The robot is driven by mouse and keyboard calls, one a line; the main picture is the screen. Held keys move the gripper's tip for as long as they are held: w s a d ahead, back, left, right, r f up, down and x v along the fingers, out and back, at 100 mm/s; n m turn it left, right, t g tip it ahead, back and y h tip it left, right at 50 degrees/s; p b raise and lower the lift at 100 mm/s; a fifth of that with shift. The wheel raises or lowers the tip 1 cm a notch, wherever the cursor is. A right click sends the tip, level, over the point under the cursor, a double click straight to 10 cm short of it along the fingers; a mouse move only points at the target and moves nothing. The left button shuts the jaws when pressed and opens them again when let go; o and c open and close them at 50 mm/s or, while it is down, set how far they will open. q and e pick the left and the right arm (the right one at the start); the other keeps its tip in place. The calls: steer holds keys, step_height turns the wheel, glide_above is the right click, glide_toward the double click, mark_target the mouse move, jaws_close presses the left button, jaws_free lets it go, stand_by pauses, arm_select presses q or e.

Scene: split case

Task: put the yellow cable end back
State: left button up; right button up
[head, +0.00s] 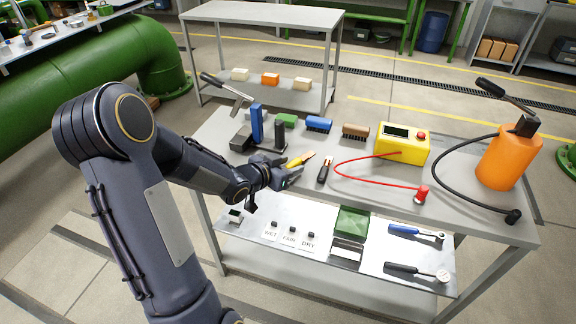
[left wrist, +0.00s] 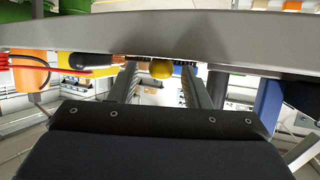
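A yellow box (head: 404,145) with a dark display and a red knob stands on the bench top. A red cable (head: 352,163) runs from it to a red end piece (head: 422,193) lying near the front edge. No yellow-coloured cable end can be told for certain. A small yellow piece with a dark tip (head: 300,159) lies just beyond my left gripper (head: 286,176). In the left wrist view, a round yellow end (left wrist: 161,69) shows between my two spread fingers (left wrist: 160,85), apart from both. My left gripper looks open and empty. My right gripper is out of view.
An orange cylinder (head: 507,160) with a black hose stands at the right. A lower shelf (head: 340,277) holds cards, a green box and ratchets.

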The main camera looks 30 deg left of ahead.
arm_select(q)
steer(key=shift+r, duration=0.2)
steer(key=shift+s+r, duration=0.15)
steer(key=shift+s, duration=0.1)
steer(key=s+a+r+n+g+y+p, duration=0.1)
steer(key=s+a+r+n+y+p, duration=0.15)
steer(key=s+r, duration=0.65)
steer(key=s+d+g+h, duration=0.4)
steer(key=s+d+g, duration=0.2)
steer(key=s+d, duration=1)
steer(key=shift+s+r+n+g+p, duration=0.15)
steer(key=shift+s+n+g+p, duration=0.25)
steer(key=shift+s, duration=0.8)
